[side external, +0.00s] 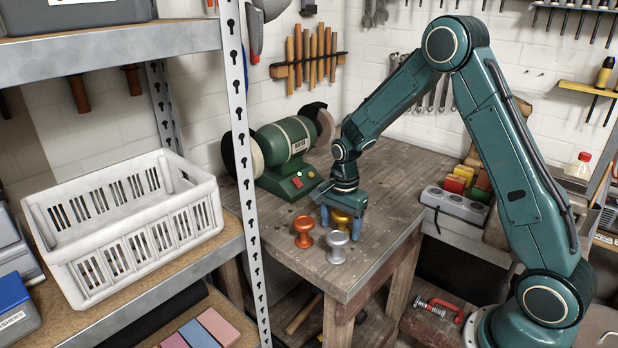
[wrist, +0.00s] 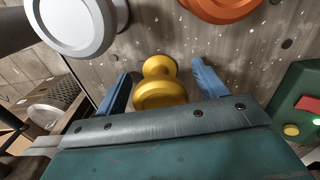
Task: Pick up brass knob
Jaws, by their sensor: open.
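The brass knob (side external: 341,218) stands on the wooden workbench, partly hidden behind my gripper and the silver knob in the side view. In the wrist view the brass knob (wrist: 160,88) is yellow-gold, with a round head and a narrower neck. It lies between the two blue fingers of my gripper (wrist: 160,84). The fingers are open, with a visible gap on each side of the knob. In the side view my gripper (side external: 341,219) points down over the bench, with its fingers low around the knob.
A silver knob (side external: 337,246) and a copper-orange knob (side external: 303,231) stand close by on the workbench (side external: 385,250). A green bench grinder (side external: 285,145) stands behind. A white crate (side external: 130,235) sits on the shelf at left.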

